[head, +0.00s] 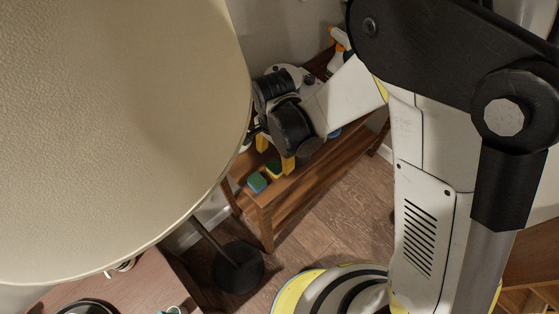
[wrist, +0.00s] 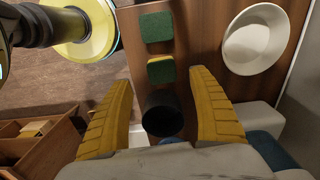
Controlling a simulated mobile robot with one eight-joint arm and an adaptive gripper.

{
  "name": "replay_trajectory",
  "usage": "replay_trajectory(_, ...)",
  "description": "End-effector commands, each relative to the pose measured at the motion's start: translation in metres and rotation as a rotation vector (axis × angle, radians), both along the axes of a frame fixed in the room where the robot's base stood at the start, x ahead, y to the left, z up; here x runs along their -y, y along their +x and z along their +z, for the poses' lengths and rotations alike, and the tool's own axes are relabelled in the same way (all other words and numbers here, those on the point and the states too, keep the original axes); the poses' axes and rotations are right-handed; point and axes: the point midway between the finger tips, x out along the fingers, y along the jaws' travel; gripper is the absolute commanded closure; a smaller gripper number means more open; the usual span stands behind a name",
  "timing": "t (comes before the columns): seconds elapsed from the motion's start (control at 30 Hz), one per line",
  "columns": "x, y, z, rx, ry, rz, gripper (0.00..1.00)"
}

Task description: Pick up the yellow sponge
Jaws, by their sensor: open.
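The yellow sponge (wrist: 161,70) has a green top face and a yellow edge, and lies on a wooden bench. In the head view, the yellow sponge (head: 274,168) is partly hidden near my fingers. A second green-topped sponge (wrist: 156,27) lies just beyond it; in the head view it shows a blue side. My gripper (wrist: 161,80) is open and empty, its yellow fingers spread to either side of the yellow sponge's line. In the head view my gripper (head: 275,158) points down above the bench, close to the sponge. I cannot tell the exact height gap.
A dark round cup-like object (wrist: 163,113) stands between my fingers, nearer the wrist. A white bowl (wrist: 257,38) is to the right on the wooden bench (head: 310,168). A spray bottle (head: 340,40) stands at the back. A large lampshade (head: 110,120) fills the head view's left.

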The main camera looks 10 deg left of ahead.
Motion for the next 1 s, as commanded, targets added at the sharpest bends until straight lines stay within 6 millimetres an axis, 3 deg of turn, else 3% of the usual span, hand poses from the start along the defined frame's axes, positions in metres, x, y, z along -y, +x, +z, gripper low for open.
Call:
replay_trajectory(0.27,0.0,0.001,-0.023,0.001,0.001,0.0,0.3)
replay_trajectory(0.53,0.0,0.005,-0.064,0.001,0.001,0.001,0.3)
replay_trajectory(0.77,0.0,0.005,-0.066,0.001,0.001,0.001,0.3)
replay_trajectory(0.8,0.0,0.005,-0.066,0.001,0.001,0.001,0.32)
replay_trajectory(0.93,0.0,0.005,-0.066,0.001,0.001,0.001,0.59)
replay_trajectory(1.0,0.0,0.005,-0.066,0.001,0.001,0.001,0.64)
